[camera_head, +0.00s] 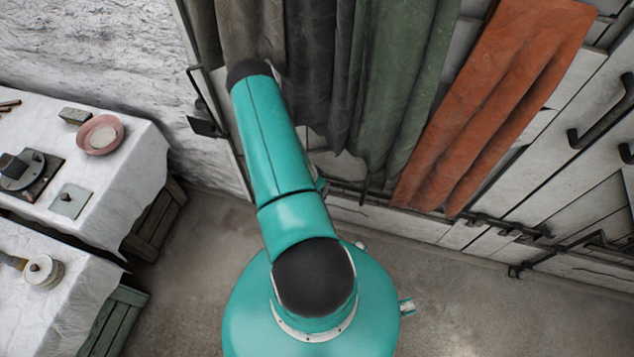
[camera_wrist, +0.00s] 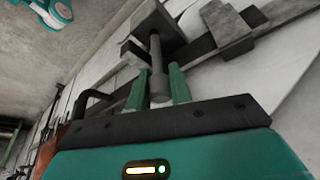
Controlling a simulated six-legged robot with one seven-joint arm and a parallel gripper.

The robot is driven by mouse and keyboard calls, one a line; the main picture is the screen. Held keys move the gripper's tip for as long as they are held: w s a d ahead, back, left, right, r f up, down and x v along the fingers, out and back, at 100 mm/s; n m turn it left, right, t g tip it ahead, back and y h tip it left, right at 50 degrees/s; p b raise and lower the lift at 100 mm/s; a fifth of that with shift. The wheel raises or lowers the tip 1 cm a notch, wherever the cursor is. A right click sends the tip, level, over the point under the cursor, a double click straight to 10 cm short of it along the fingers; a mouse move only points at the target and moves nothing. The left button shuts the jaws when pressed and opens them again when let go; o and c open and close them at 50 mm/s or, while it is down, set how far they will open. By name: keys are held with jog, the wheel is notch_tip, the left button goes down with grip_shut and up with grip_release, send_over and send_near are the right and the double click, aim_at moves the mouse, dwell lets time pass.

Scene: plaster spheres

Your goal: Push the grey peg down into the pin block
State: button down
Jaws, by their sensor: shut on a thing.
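In the wrist view the grey peg (camera_wrist: 156,55) stands between the two green fingers of my gripper (camera_wrist: 159,76), which is shut on it. The peg's far end meets a dark grey block (camera_wrist: 160,22), apparently the pin block. I cannot tell how deep the peg sits in it. In the head view my teal arm reaches up and away, and my gripper, the peg and the block are not visible there.
In the wrist view a grey bracket (camera_wrist: 232,32) sits right of the block, on pale panels with dark bars. In the head view, hanging dark cloths (camera_head: 330,70), an orange cloth (camera_head: 490,100) and black handles (camera_head: 600,110) line the wall. White-draped tables (camera_head: 115,165) stand at left.

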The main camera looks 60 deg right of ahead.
jog(key=shift+f, duration=0.95)
dwell(0.5)
jog(key=c, duration=1.2)
grip_release()
jog(key=shift+s, duration=0.2)
jog(key=shift+s+a+f, duration=0.1)
jog(key=shift+s, duration=0.2)
jog(key=shift+w+r, duration=0.2)
jog(key=shift+r, duration=0.3)
jog(key=shift+w+r, duration=0.15)
jog(key=shift+r, duration=0.35)
jog(key=shift+w+r, duration=0.15)
jog(key=shift+r, duration=0.95)
